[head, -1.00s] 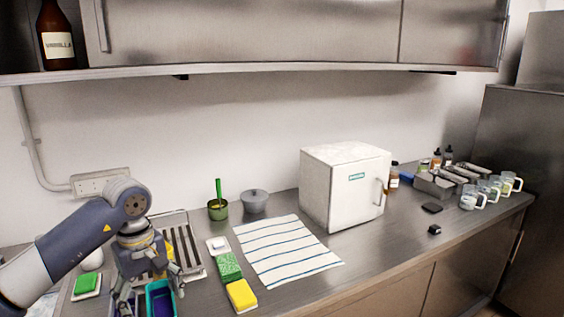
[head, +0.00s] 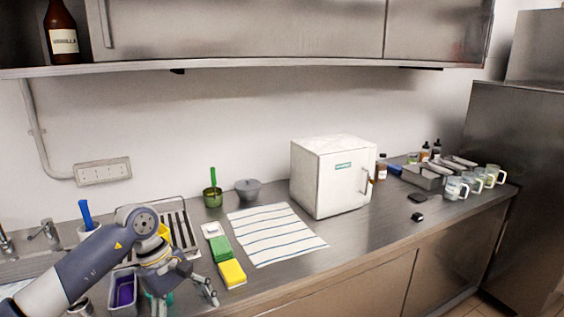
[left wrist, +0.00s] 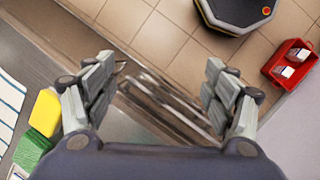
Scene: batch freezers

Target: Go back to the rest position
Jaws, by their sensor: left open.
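My left gripper (head: 186,304) hangs at the lower left in the head view, at the front edge of the counter (head: 300,262). In the left wrist view the left gripper (left wrist: 158,85) shows two fingers wide apart with nothing between them. Below it are the counter's front edge and the tiled floor (left wrist: 165,40). The sponges, one yellow (head: 232,273) and one green (head: 220,248), lie to the right of the gripper in the head view. My right gripper is in neither view.
A striped towel (head: 272,235) and a white box freezer (head: 330,176) stand right of the sponges. A purple-lined container (head: 123,289) and a drying rack (head: 178,228) are near my left arm. Glass mugs (head: 455,188) stand far right. A red crate (left wrist: 291,62) is on the floor.

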